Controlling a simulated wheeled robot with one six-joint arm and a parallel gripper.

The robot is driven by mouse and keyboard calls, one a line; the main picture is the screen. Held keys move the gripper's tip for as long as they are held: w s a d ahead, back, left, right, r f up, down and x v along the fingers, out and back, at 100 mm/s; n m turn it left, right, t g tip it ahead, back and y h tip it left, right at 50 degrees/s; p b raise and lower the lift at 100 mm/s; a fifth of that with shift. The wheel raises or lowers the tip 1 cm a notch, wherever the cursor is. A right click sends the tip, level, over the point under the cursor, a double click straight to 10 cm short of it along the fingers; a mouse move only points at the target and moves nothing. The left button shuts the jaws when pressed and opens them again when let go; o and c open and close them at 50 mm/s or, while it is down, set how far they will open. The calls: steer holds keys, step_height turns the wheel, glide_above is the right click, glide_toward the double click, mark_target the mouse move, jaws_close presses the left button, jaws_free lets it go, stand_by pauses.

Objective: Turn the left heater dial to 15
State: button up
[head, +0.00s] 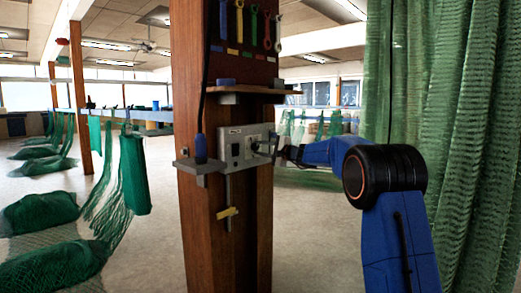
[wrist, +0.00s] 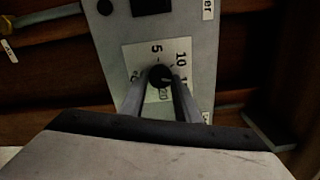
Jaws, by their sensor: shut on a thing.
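A light grey control panel (head: 246,146) is fixed to the wooden post. In the wrist view, the panel (wrist: 112,42) carries a square white scale plate (wrist: 130,55) with a small black dial knob (wrist: 160,74). The numbers 5, 10 and 20 can be read around it, turned sideways; one beside the right finger is mostly hidden. My gripper (wrist: 161,86) is shut on the black knob, a finger on either side. In the head view my gripper (head: 276,152) meets the panel from the right. I cannot tell which number the knob points to.
The wooden post (head: 220,245) carries a small shelf (head: 250,90) above the panel and a ledge (head: 198,166) with a blue object at its left. Hanging wrenches (head: 253,24) are above. A green net curtain (head: 460,110) hangs close on the right.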

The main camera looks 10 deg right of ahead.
steer(key=shift+f+m, duration=0.1)
steer(key=shift+m, duration=1.1)
steer(key=o, duration=1)
steer(key=v, duration=1.7)
steer(key=shift+s+d, duration=0.15)
